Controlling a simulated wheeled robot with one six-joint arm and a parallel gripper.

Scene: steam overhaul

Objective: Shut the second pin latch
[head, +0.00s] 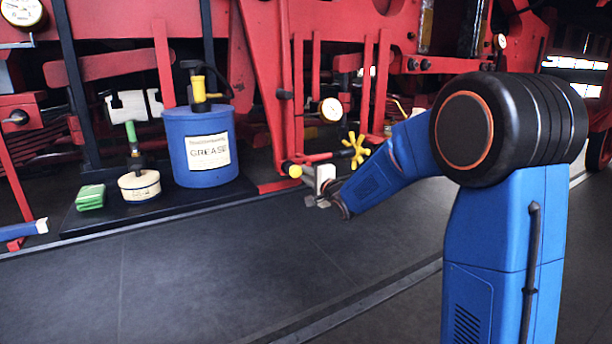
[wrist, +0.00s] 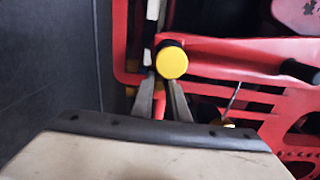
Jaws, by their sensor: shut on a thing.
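A red pin latch with a round yellow knob (head: 294,170) is low on the red framework in the head view. The same yellow knob (wrist: 172,62) is large in the wrist view, at the tips of my two grey fingers. My gripper (wrist: 166,88) is shut on the pin latch, with a little red showing between the fingers. In the head view my gripper (head: 314,198) is low beside the knob, small and partly hidden by my blue arm. I cannot tell how far the pin is in.
A blue grease can (head: 200,167), a cream round tin (head: 139,186) and a green cloth pad (head: 90,197) stand on a dark mat at left. A yellow handwheel (head: 356,151) and a gauge (head: 331,110) are close behind my gripper. The floor in front is clear.

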